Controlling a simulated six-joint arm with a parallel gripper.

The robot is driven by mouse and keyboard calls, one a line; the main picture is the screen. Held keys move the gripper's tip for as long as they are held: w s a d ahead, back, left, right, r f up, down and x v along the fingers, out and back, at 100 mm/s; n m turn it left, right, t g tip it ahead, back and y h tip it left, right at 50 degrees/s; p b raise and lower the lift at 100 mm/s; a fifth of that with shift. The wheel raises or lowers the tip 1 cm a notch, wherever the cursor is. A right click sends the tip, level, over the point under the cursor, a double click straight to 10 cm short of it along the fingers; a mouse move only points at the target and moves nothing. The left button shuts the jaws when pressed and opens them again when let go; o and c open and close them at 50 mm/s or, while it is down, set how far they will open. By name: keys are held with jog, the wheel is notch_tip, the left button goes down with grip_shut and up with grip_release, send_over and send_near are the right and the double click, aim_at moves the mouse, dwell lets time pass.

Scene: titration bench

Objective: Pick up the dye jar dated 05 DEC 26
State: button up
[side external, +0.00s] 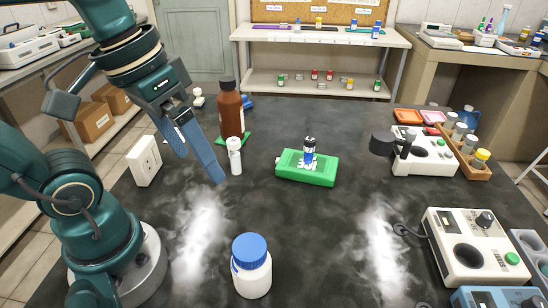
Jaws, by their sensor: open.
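My gripper (200,166) is at the upper left, with its blue fingers pointing down to the right. It is open, and nothing shows between its fingers. A small dark-capped jar with a blue and white label (309,152) stands upright on a flat green block (306,168) with white lettering, right of my gripper and apart from it. A white jar with a blue lid (252,270) stands at the front. A small white bottle (235,160) stands just right of my fingertips. No date is legible on any container, so I cannot tell which is dated 05 DEC 26.
A tall brown bottle (231,112) stands behind my gripper. A white socket box (144,161) is at the left. White instruments (474,247) and a wooden vial rack (472,167) line the right side. Small coloured jars sit on the back shelf (300,78). Whitish patches mark the dark bench.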

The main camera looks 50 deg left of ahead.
jog(key=s+d+n+g+h, duration=0.1)
jog(key=d+n+g+h, duration=0.5)
jog(key=n+g+h, duration=0.4)
jog(key=w+a+r+n+t+h, duration=0.1)
jog(key=w+r+n+t+h, duration=0.15)
jog(key=w+n+h, duration=0.35)
jog(key=m, duration=0.2)
send_near(260, 282)
jog(key=shift+s+d+t+h, duration=0.15)
jog(key=shift+s+d+h, duration=0.1)
jog(key=shift+d, duration=0.3)
jog(key=shift+s+d+t+h, duration=0.15)
jog(key=shift+s+d, duration=0.1)
jog(key=shift+d, duration=0.25)
jog(key=shift+d+f, duration=0.1)
jog(key=shift+f, duration=0.05)
jog(key=shift+s+d, duration=0.1)
jog(key=shift+d, duration=0.15)
jog(key=shift+x, duration=2.2)
